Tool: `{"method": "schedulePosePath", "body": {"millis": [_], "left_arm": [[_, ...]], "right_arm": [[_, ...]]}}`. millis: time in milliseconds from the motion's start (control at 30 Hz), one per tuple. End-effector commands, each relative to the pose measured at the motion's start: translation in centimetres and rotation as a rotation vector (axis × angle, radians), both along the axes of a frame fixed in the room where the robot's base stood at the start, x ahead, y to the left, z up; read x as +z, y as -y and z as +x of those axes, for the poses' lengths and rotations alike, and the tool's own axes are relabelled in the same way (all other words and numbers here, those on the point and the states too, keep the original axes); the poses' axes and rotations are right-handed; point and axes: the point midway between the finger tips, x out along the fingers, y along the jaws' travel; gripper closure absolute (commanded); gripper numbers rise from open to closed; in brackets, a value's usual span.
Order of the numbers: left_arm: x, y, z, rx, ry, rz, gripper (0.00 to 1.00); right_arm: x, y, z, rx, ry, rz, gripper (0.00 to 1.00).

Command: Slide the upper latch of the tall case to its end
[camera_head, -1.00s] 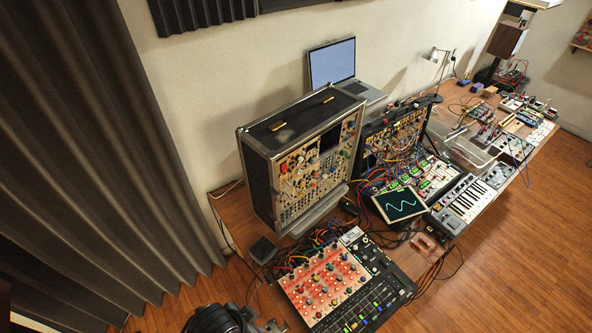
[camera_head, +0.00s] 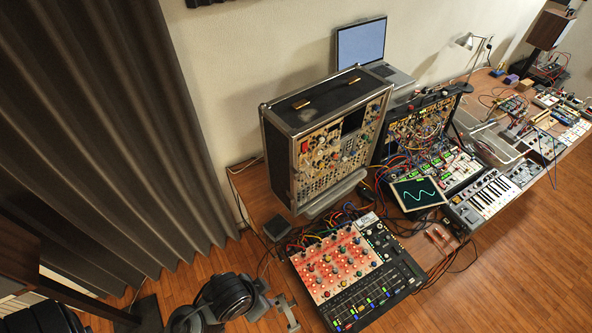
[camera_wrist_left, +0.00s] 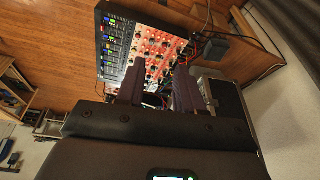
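The tall case (camera_head: 280,152), dark with metal edges and a panel of knobs and cables, stands upright at the table's back left. A handle (camera_head: 314,93) is on its top. I cannot make out the upper latch or its position. In the left wrist view, my left gripper (camera_wrist_left: 160,90) has its two dark fingers apart with no object held between them. Part of the case (camera_wrist_left: 228,105) shows beyond and to the right of the fingers, apart from them.
A mixer (camera_head: 352,268) with red-lit knobs and cables lies in front of the case. A small dark box (camera_head: 277,228) sits left of it. A laptop (camera_head: 362,45) stands behind.

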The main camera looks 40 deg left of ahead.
Motion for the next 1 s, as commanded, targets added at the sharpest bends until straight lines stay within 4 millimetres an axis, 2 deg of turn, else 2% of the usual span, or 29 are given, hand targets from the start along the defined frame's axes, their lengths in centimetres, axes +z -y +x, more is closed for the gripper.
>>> {"method": "schedulePosePath", "body": {"millis": [533,633,767,867,1000], "left_arm": [[0.0,0.0,0.0,0.008,0.0,-0.002,0.64],[0.2,0.1,0.8,0.034,0.041,-0.018,0.64],[1.0,0.7,3.1,0.072,0.17,-0.064,0.64],[1.0,1.0,5.7,0.107,0.309,-0.116,0.64],[0.5,-0.1,9.7,0.142,0.537,-0.19,0.64]], "right_arm": [[0.0,-0.1,0.0,-0.004,0.0,0.007,0.57],[0.0,-0.1,0.0,-0.004,0.0,0.005,0.57],[0.0,-0.1,0.0,-0.002,0.0,0.004,0.57],[0.0,0.0,0.0,-0.001,0.0,0.001,0.57],[-0.3,0.1,0.0,0.002,0.0,-0.003,0.57]]}}
